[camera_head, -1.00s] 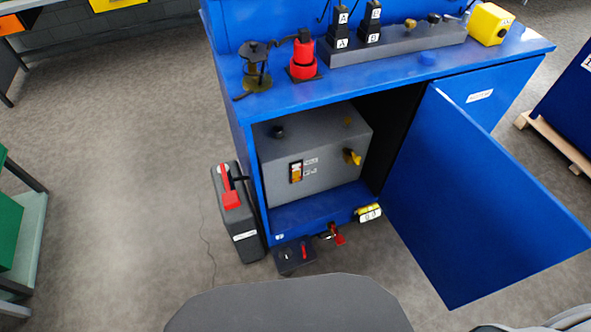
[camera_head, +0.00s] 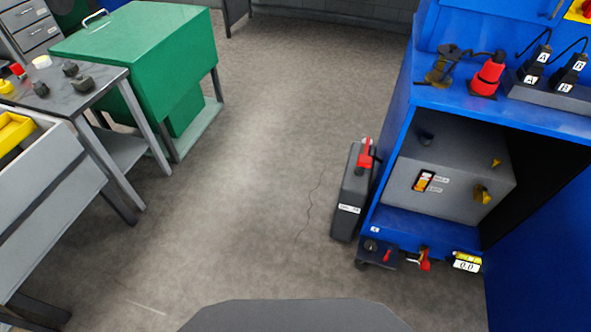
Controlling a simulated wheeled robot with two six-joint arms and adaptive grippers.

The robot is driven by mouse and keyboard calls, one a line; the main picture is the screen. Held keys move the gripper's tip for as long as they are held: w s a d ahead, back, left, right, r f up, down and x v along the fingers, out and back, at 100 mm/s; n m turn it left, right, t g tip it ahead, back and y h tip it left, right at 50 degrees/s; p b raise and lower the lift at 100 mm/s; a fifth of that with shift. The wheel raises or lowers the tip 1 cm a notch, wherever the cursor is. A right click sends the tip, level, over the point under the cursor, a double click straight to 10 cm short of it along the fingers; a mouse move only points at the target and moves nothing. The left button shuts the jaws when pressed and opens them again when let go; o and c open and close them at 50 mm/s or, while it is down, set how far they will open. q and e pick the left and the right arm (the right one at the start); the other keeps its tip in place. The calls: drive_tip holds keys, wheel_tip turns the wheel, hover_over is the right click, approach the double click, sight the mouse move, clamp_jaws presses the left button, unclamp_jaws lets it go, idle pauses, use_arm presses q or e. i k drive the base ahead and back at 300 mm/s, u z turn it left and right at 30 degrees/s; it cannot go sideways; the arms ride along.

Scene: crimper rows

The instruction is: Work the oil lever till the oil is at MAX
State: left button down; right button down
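A grey unit (camera_head: 450,165) stands inside the open blue cabinet (camera_head: 395,120). Its front has an orange-and-dark sight window (camera_head: 424,181) with two small labels; I cannot read the oil level. A yellow knob (camera_head: 482,194) is at the unit's right. A dark canister (camera_head: 352,195) with a red handle (camera_head: 365,153) and a white label stands on the floor left of the cabinet. Small red levers (camera_head: 387,256) and (camera_head: 425,260) show at the cabinet's bottom front edge. I cannot tell which part is the oil lever. Neither of my grippers is in view.
Left are a green chest (camera_head: 135,45), a grey table (camera_head: 75,85) with small parts, and a grey bin (camera_head: 50,190). Open floor (camera_head: 240,170) lies between these and the cabinet. A thin cable (camera_head: 312,210) lies by the canister. The open blue door (camera_head: 540,250) is at right.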

sight(364, 161)
drive_tip(key=u, duration=0.5)
drive_tip(key=k, duration=0.65)
drive_tip(key=u, duration=0.35)
drive_tip(key=i, duration=1)
drive_tip(key=z, duration=0.95)
drive_tip(key=i, duration=0.85)
drive_tip(key=z, duration=1.35)
drive_tip(key=i, duration=0.3)
drive_tip(key=z, duration=0.25)
